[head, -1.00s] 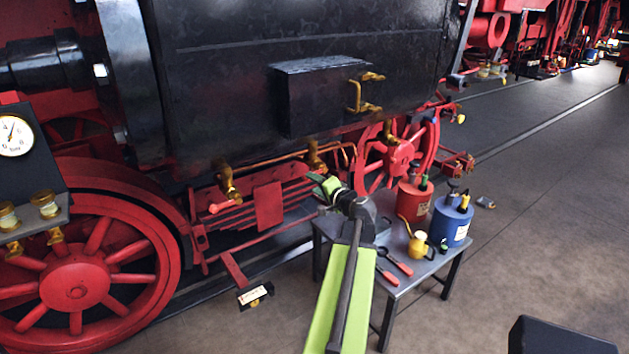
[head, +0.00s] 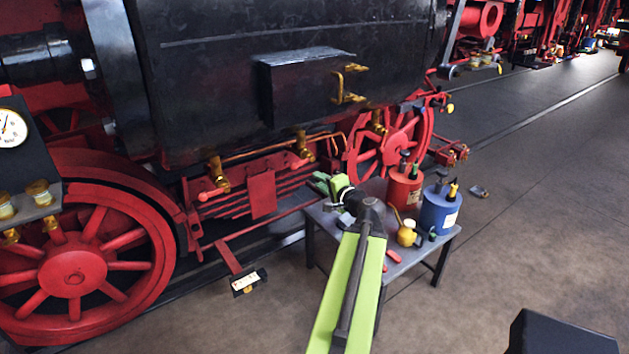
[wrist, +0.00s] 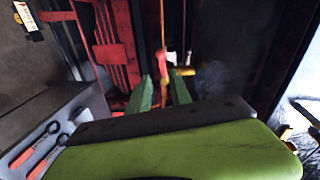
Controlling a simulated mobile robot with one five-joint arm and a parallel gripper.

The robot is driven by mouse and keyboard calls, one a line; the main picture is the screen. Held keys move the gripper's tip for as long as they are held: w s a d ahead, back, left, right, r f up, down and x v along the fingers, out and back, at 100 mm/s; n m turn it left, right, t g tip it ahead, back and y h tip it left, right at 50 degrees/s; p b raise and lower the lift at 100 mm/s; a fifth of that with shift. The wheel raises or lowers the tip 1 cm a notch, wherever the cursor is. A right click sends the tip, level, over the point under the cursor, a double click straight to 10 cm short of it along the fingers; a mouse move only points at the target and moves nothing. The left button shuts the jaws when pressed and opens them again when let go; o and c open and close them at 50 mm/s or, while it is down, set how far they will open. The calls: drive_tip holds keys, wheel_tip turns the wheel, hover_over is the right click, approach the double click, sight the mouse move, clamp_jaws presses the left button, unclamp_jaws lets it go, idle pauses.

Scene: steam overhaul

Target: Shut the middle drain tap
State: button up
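Three brass drain taps hang in a row under the black cylinder. The middle drain tap (head: 303,147) sits above and slightly left of my gripper (head: 318,180). The left tap (head: 217,173) has a red-tipped handle pointing left; the right tap (head: 377,122) is by the small red wheel. My gripper's green fingers are apart and empty, short of the taps in the head view. In the wrist view, a brass tap (wrist: 184,71) with a red-tipped part shows just beyond my gripper (wrist: 161,80); I cannot tell for sure which tap it is.
A grey table (head: 395,268) with a red can (head: 404,187), a blue can (head: 439,211) and a yellow oiler (head: 407,234) stands under and right of my arm. Red-handled tools (wrist: 37,157) lie on it. A red step (head: 247,281) juts out at lower left.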

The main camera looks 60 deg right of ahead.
sight(302, 163)
drive_tip(key=m, duration=0.4)
drive_tip(key=r+m, duration=0.1)
drive_tip(key=m, duration=0.2)
drive_tip(key=shift+w+d+t, duration=0.1)
drive_tip(key=shift+w+t, duration=0.05)
drive_tip(key=shift+t, duration=0.15)
clamp_jaws()
wheel_tip(302, 163, down, 11)
drive_tip(key=w+m+t+b, duration=0.2)
drive_tip(key=w+m+b, duration=0.1)
drive_tip(key=m+b, duration=1.2)
drive_tip(key=w+d+r+n+p, duration=0.1)
drive_tip(key=w+d+r+p, duration=0.2)
drive_tip(key=w, duration=0.6)
drive_tip(key=d+r, duration=0.1)
drive_tip(key=d, duration=0.1)
drive_tip(key=shift+d+r+p, duration=0.15)
drive_tip(key=shift+d+p, duration=0.2)
drive_tip(key=shift+p, duration=0.05)
